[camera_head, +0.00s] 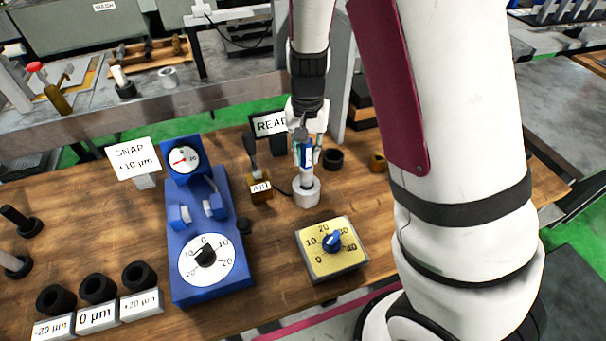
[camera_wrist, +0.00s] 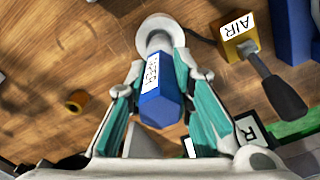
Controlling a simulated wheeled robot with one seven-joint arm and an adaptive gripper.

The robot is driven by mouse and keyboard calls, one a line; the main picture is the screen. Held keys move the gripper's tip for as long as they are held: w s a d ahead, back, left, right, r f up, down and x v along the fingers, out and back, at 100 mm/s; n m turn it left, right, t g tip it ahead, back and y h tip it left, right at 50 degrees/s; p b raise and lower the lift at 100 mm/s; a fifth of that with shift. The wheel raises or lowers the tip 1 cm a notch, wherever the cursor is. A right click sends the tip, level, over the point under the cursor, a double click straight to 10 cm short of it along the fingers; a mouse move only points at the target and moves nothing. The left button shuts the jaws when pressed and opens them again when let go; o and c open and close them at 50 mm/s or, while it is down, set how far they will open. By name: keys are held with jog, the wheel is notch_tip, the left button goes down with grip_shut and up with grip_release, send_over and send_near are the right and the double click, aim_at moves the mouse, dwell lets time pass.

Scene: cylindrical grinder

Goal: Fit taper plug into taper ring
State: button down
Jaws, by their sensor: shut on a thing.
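The taper plug has a blue handle with a white label (camera_wrist: 162,85) and a pale metal lower end. My gripper (camera_head: 307,155) is shut on its blue handle, one finger on each side, and holds it about upright. The taper ring (camera_head: 306,195) is a pale grey ring standing on the wooden bench directly below the plug. It also shows in the wrist view (camera_wrist: 157,24), at the top. The plug's lower end meets the ring's mouth in both views. How deep it sits inside, and the bore itself, are hidden.
An orange AIR block (camera_head: 261,190) with a dark handle stands just left of the ring. A blue gauge stand (camera_head: 208,240) is farther left. A yellow dial box (camera_head: 331,248) is in front. A black ring (camera_head: 333,159) and small brass part (camera_head: 377,162) lie behind right.

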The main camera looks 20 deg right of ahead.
jog(key=shift+f, duration=2.7)
jog(key=shift+f, duration=0.15)
jog(key=c, duration=1.4)
grip_release()
notch_tip(320, 180, up, 12)
jog(key=shift+r, duration=0.1)
notch_tip(320, 180, up, 7)
jog(key=n+t+y, duration=0.1)
send_over(307, 168)
jog(key=s, duration=0.3)
jog(key=s+r+n+t, duration=0.1)
jog(key=s+r, duration=0.2)
jog(key=s, duration=0.2)
jog(key=s+r+n+t, duration=0.2)
jog(key=s+r, duration=0.2)
jog(key=s, duration=0.2)
jog(key=s+r+n+t+h, duration=0.1)
jog(key=s+r+n, duration=0.1)
jog(key=s+r, duration=0.2)
jog(key=shift+s+d, duration=0.25)
jog(key=shift+s, duration=0.65)
